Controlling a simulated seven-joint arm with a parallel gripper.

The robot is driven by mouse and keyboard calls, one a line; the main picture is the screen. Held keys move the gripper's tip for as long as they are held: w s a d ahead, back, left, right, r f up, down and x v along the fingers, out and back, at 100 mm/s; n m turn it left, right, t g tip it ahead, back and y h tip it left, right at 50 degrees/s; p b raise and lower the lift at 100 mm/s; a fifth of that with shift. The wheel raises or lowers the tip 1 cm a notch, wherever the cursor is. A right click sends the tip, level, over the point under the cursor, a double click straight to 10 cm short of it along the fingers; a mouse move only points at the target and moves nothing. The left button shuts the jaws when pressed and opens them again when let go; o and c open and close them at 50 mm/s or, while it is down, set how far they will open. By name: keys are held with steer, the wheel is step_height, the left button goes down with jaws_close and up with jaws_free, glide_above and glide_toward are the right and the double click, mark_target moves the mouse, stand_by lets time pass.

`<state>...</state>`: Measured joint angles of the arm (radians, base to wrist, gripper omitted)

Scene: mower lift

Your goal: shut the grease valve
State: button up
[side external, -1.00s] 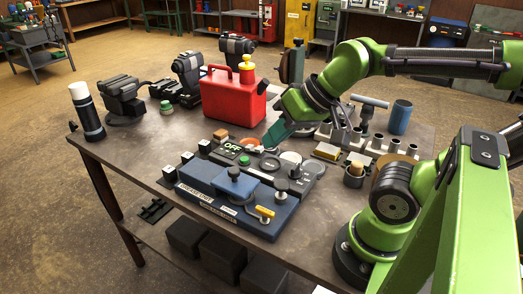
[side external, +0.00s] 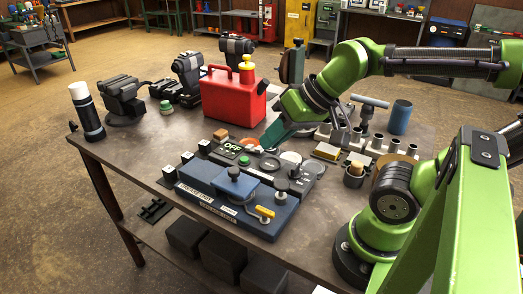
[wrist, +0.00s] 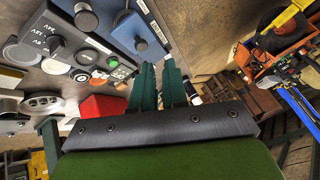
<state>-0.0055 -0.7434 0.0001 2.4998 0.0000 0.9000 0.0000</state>
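A blue unit (side external: 225,207) with white labels sits at the table's front. It carries a raised blue block with a dark knob (side external: 234,173), a grey round knob (side external: 281,186) and a small yellow lever (side external: 264,212). I cannot read which part is the grease valve. My gripper (side external: 268,147) has teal fingers pointing down and left, above the black panel behind the blue unit, and seems to touch nothing. In the wrist view, the fingers (wrist: 159,80) are close together with a narrow gap and nothing visible between them. Part of the blue unit (wrist: 146,22) shows there; the yellow lever does not.
The black panel (side external: 228,146) has an OFF display, a green button and dials. A red can (side external: 232,102) stands behind it. A rack of sockets (side external: 378,143), a cup (side external: 354,177) and a blue cylinder (side external: 400,117) stand at right.

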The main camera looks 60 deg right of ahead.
mark_target(265, 210)
steer(key=o, duration=0.4)
steer(key=w+a+f+n+g, duration=0.1)
steer(key=w+f+n+g, duration=0.1)
steer(key=g, duration=0.1)
steer(key=shift+a, duration=0.35)
steer(key=shift+o, duration=0.2)
steer(key=f+g, duration=0.1)
steer(key=f, duration=0.4)
steer(key=f+n+g+h, duration=0.1)
steer(key=f, duration=0.5)
steer(key=f+n+g+h, duration=0.1)
steer(key=f+g, duration=0.1)
steer(key=f, duration=0.3)
steer(key=shift+s+d+f, duration=0.2)
steer(key=shift+s+f, duration=0.05)
steer(key=shift+s, duration=0.05)
jaws_close()
